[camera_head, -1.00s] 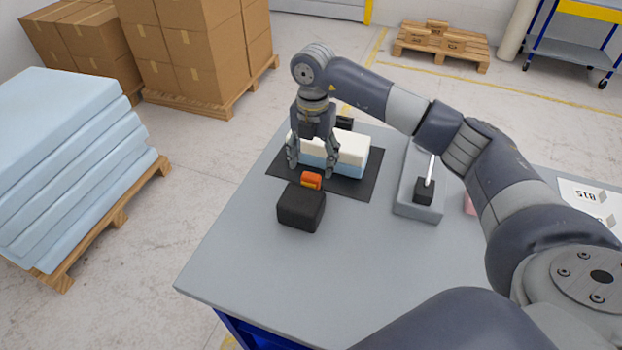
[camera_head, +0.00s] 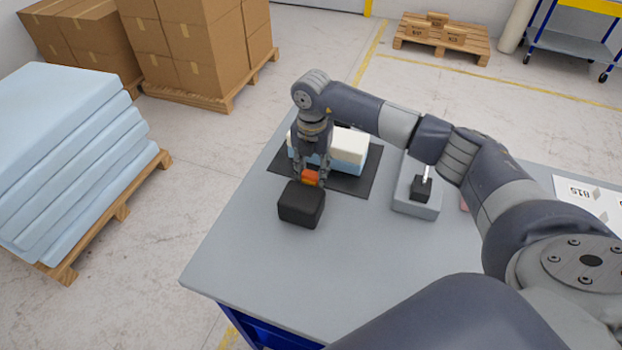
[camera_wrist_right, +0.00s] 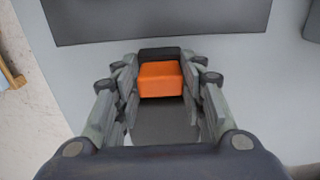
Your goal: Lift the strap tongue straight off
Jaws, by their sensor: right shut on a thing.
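The orange strap tongue (camera_head: 310,177) sits at the back edge of the black block (camera_head: 301,204) on the grey table. My right gripper (camera_head: 311,178) points down over it, with its fingers shut on the tongue's two sides. In the right wrist view the orange tongue (camera_wrist_right: 161,80) is between the fingers, with a black part (camera_wrist_right: 159,54) just behind it. Whether the tongue is clear of the black block cannot be told. My left gripper is not in view.
A white and blue foam block (camera_head: 350,150) lies on a dark mat (camera_head: 352,184) behind the gripper. A grey fixture with a black block and rod (camera_head: 418,200) stands to the right. The table's front left (camera_head: 235,255) is clear.

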